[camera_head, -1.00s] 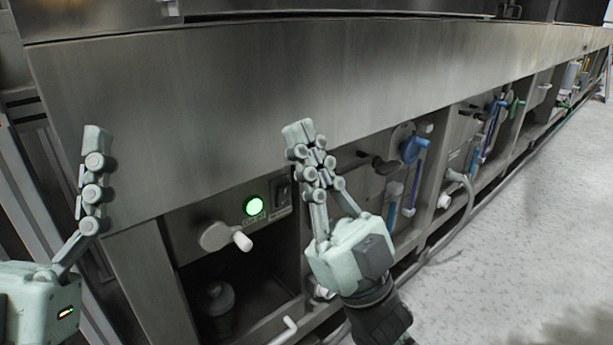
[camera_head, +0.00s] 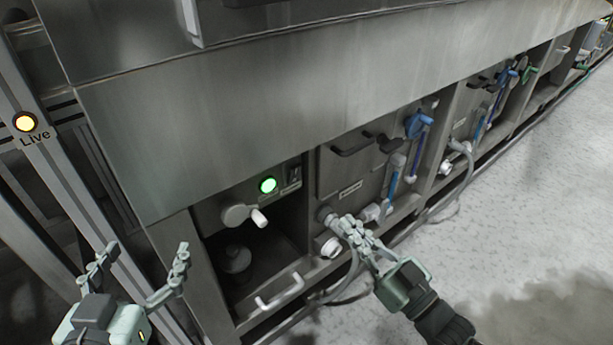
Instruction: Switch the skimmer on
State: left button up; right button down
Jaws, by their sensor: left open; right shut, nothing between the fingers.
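A small black rocker switch (camera_head: 295,175) sits on the panel just right of a lit green round lamp (camera_head: 268,185). A label beneath them is too small to read. My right gripper (camera_head: 345,220) is shut and empty, below and to the right of the switch and apart from it, in front of the lower pipe fittings. My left gripper (camera_head: 142,262) is open and empty at the lower left, well away from the switch. Which part is the skimmer itself I cannot tell.
A pale knob with a white handle (camera_head: 246,216) is left of the lamp. A white bar handle (camera_head: 279,292) sticks out below. A black handle (camera_head: 352,148) and a blue valve (camera_head: 418,125) are further right. A yellow "Live" lamp (camera_head: 25,122) is at the left. Open floor lies right.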

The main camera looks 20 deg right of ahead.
aim_at(297, 168)
pick_arm(q)
jog(key=r, duration=0.1)
jog(key=d+r+t, duration=0.1)
jog(key=r+h, duration=0.1)
jog(key=shift+d+r+t+b, duration=0.15)
jog(key=shift+d+t+b, duration=0.15)
jog(key=shift+t+b, duration=0.1)
pick_arm(e)
jog(key=x, duration=1.2)
jog(key=shift+w+a+r, duration=0.1)
jog(key=shift+w+a, duration=0.05)
jog(key=shift+w, duration=0.2)
pick_arm(q)
jog(key=shift+w+d+r, duration=0.1)
jog(key=shift+d+r, duration=0.2)
jog(key=shift+r, duration=0.25)
pick_arm(e)
jog(key=shift+w+a+r, duration=0.15)
jog(key=shift+w+a, duration=0.05)
jog(key=shift+w, duration=0.35)
